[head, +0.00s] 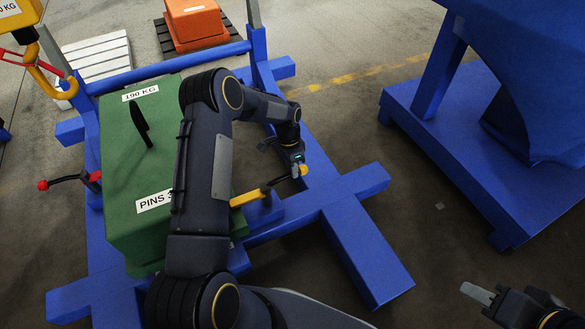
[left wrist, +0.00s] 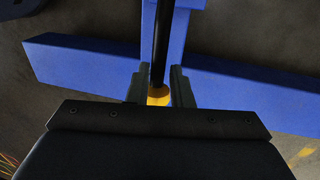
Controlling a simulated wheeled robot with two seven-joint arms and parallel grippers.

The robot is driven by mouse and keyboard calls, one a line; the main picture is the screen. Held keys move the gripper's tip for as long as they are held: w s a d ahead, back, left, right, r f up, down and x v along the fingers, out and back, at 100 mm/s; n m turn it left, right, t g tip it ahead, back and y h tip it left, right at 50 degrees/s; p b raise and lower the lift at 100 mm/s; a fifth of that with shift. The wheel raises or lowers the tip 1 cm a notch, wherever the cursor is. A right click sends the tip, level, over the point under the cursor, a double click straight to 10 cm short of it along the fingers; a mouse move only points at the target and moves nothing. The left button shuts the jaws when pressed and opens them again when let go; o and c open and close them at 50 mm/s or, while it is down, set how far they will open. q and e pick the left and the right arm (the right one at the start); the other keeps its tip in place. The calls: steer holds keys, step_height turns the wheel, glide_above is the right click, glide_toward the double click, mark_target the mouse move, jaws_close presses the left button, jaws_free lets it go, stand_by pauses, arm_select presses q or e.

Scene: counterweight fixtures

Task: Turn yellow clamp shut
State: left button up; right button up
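The yellow clamp has a yellow arm (head: 247,198) at the right side of the green counterweight block (head: 117,180), low on the blue frame. A dark rod runs from it to a yellow knob (head: 303,171). My left gripper (head: 297,166) is at this knob.
A red-knobbed clamp (head: 68,181) is on the block's left side. The blue frame (head: 340,208) surrounds the block. Another blue stand (head: 470,160) is at the right, with bare floor between. An orange block (head: 193,22) and a white pallet (head: 95,62) are behind.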

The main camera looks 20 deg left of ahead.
arm_select(q)
steer(key=o, duration=0.3)
steer(key=shift+r, duration=0.1)
steer(key=shift+w+a+r+p, duration=0.2)
steer(key=shift+r+p, duration=0.2)
steer(key=shift+r, duration=0.85)
steer(key=shift+w+a+r+p, duration=0.1)
steer(key=shift+a+r+p, duration=0.2)
steer(key=shift+r, duration=0.95)
steer(key=shift+w+a+r+p, duration=0.15)
steer(key=shift+r+p, duration=0.3)
steer(key=shift+r, duration=0.8)
